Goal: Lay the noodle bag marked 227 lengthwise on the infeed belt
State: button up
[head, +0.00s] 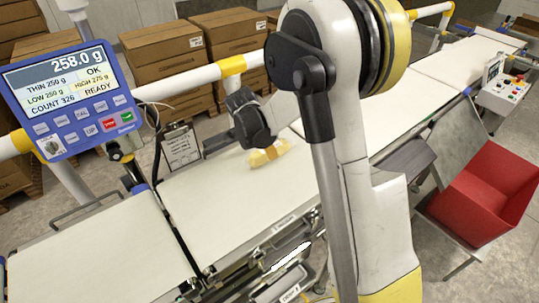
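A small yellow bag with an orange band (268,153) lies on the pale middle belt section (205,205), near its far edge. It looks like a noodle bag, but no number can be read on it. My arm rises across the middle of the head view and hides part of the belt to the right of the bag. A black part (250,118), seemingly of my wrist or gripper, shows just above the bag. No fingertips can be made out, and I cannot tell whether it touches the bag.
Other belt sections extend left (90,250) and to the back right (455,65). A blue display (72,90) reads 258.0 g, OK, READY. A white rail with yellow bands (190,75) runs behind. A red bin (490,190) stands right. Cartons (165,60) are stacked behind.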

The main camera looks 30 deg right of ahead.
jog(key=b+x, duration=0.2)
jog(key=x, duration=0.3)
jog(key=shift+w+f, duration=0.1)
jog(key=c, duration=1.1)
jog(key=shift+o, duration=0.2)
